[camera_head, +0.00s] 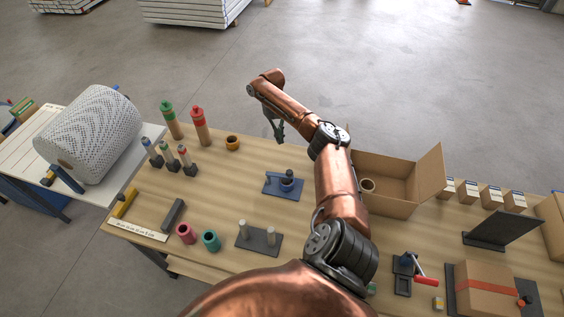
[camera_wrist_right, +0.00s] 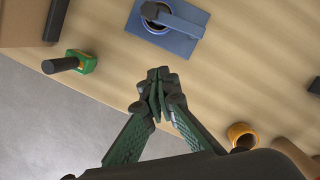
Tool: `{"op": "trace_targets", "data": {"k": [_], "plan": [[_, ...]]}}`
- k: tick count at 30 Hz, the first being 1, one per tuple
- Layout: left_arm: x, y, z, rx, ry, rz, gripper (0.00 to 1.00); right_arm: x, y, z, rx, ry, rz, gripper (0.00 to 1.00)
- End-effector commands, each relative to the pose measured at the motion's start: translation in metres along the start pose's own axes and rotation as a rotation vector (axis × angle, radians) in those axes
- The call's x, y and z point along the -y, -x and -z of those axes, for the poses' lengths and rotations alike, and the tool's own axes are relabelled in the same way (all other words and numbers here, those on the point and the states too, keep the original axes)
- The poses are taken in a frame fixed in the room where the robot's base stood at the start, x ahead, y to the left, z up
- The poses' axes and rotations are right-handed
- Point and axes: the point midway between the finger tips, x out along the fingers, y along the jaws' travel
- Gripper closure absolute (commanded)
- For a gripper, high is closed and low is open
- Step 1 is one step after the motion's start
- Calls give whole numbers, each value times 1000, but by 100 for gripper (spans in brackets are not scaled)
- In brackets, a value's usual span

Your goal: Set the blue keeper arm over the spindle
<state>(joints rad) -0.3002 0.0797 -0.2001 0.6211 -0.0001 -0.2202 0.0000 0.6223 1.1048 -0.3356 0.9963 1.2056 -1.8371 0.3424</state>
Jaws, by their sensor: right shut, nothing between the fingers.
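The blue spindle stand (camera_head: 272,189) lies on the table near the middle, and its blue plate also shows at the top of the right wrist view (camera_wrist_right: 180,43). The blue keeper arm (camera_wrist_right: 182,24) reaches across the plate, with its dark knobbed end above the round spindle; it also shows in the head view (camera_head: 276,174). Whether it is fully seated I cannot tell. My right gripper (camera_wrist_right: 158,78) is shut and empty, above the table's far edge beyond the stand and apart from it; it shows in the head view too (camera_head: 279,138). My left gripper is not in view.
An open cardboard box (camera_head: 395,207) stands right of my right arm. An orange ring (camera_head: 233,143) and green and red bottles stand left. A grey plate with two pegs (camera_head: 259,243) lies in front of the stand. Bare wood surrounds the stand's left side.

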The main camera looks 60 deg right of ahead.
Motion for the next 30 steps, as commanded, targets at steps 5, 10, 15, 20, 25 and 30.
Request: {"op": "trace_targets", "data": {"k": [5,10,15,20,25,30], "plan": [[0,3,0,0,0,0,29,-1,-10,-7,23,-14,10,100],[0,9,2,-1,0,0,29,0,-39,-7,23,-12,9,100],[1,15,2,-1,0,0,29,1,-74,-8,23,-12,9,100],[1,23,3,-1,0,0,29,-1,-100,-13,21,-10,6,100],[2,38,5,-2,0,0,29,0,-102,-32,19,-8,7,100],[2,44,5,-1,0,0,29,0,-105,-43,17,-9,6,100]]}}
